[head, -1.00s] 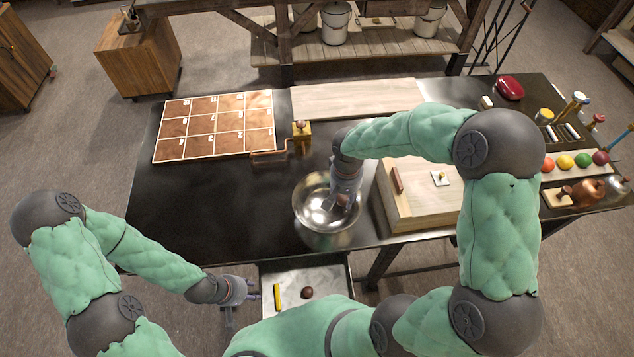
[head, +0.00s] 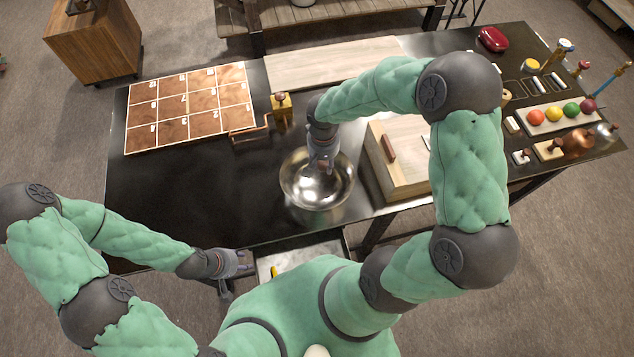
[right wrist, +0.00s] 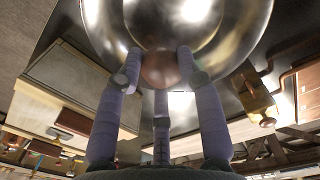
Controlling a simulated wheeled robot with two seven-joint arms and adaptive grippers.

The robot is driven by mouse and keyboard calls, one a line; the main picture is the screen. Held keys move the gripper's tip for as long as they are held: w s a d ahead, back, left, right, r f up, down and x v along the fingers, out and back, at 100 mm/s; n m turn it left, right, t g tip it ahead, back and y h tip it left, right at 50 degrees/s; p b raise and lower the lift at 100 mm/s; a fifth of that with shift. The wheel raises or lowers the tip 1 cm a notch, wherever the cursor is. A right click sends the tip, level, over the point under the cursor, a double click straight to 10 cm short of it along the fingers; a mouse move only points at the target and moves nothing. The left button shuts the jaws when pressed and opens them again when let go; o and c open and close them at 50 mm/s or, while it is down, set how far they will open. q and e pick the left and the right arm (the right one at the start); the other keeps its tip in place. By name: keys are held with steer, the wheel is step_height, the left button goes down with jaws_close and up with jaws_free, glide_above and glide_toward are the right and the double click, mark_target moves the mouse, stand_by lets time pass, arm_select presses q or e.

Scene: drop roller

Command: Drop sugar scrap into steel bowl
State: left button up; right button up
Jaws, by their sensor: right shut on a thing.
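The steel bowl (head: 333,207) stands on the dark table near its front edge. It also fills the top of the right wrist view (right wrist: 235,25). My right gripper (head: 322,163) is over the bowl's back part, fingers pointing down. In the right wrist view its fingers (right wrist: 160,65) are closed around a smooth brown lump (right wrist: 160,72), which I take for the sugar scrap. The bowl's shiny inside shows behind the lump. The head view hides the lump behind the gripper. My left gripper (head: 238,266) is beside the front tray, empty with fingers spread.
A wooden block (head: 400,185) stands right of the bowl, and a brass device with a copper pipe (head: 281,108) stands behind it. A tiled brown board (head: 190,105) lies at back left. My body partly hides the front tray (head: 330,243). The table's left front is clear.

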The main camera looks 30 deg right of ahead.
steer(key=shift+f, duration=0.4)
steer(key=o, duration=1)
steer(key=shift+o, duration=0.2)
steer(key=shift+r, duration=0.1)
step_height(320, 180, up, 12)
steer(key=shift+a, duration=0.15)
